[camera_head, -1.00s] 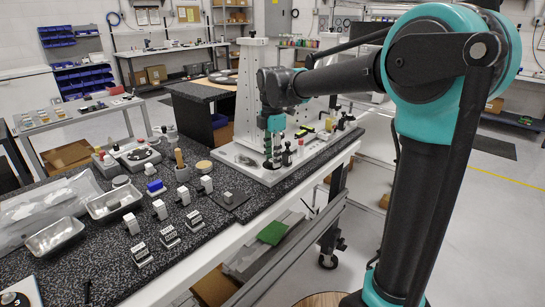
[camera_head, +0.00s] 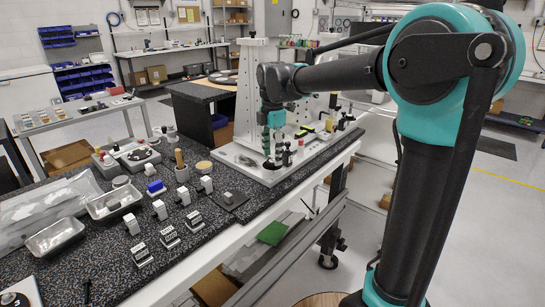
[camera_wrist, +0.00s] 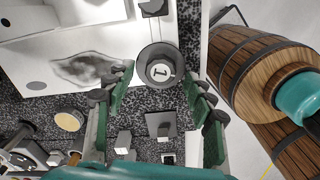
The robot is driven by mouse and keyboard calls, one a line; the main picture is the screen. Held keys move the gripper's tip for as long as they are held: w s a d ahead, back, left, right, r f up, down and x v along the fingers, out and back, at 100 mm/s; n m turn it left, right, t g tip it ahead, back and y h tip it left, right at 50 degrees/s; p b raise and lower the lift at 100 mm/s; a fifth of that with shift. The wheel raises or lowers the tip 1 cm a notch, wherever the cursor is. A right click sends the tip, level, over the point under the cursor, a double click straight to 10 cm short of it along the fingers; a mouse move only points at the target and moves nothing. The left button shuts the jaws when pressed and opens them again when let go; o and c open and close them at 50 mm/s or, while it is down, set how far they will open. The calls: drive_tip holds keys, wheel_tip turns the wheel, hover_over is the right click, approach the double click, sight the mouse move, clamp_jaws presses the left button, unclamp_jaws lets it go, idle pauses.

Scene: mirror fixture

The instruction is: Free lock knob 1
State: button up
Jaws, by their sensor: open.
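Lock knob 1 (camera_wrist: 158,68) is a round dark knob with a "1" on its pale top, seen from above in the wrist view. It stands near the edge of the light grey fixture plate (camera_wrist: 35,87). My gripper (camera_wrist: 158,82) is open, its two green-padded fingers apart on the left and right of the knob, with a gap on each side. In the head view my gripper (camera_head: 273,148) points down over the fixture's base plate (camera_head: 254,172). I cannot make out the knob's label there, and the knob's lower part is hidden in the wrist view.
Black posts (camera_head: 287,154) stand right of my gripper on the plate. A tall perforated white upright (camera_head: 249,95) rises behind. Small blocks, metal trays (camera_head: 54,237) and a dark pad with a grey block (camera_head: 228,198) lie on the speckled bench to the left.

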sight(273, 160)
wheel_tip(273, 160, up, 11)
drive_tip(key=shift+f, duration=0.15)
idle(0.4)
drive_tip(key=s+d+f+m+t, duration=0.1)
drive_tip(key=s+d+f+m, duration=0.4)
drive_tip(key=d+f+m, duration=0.5)
drive_tip(key=s+d+f+m+t, duration=0.2)
drive_tip(key=s+d+f+m, duration=0.45)
drive_tip(key=f, duration=0.55)
drive_tip(key=s+d+f+m+t, duration=0.1)
drive_tip(key=s+d+f+m, duration=0.6)
drive_tip(key=f+m, duration=0.1)
drive_tip(key=shift+s+f, duration=0.2)
drive_tip(key=shift+f, duration=0.15)
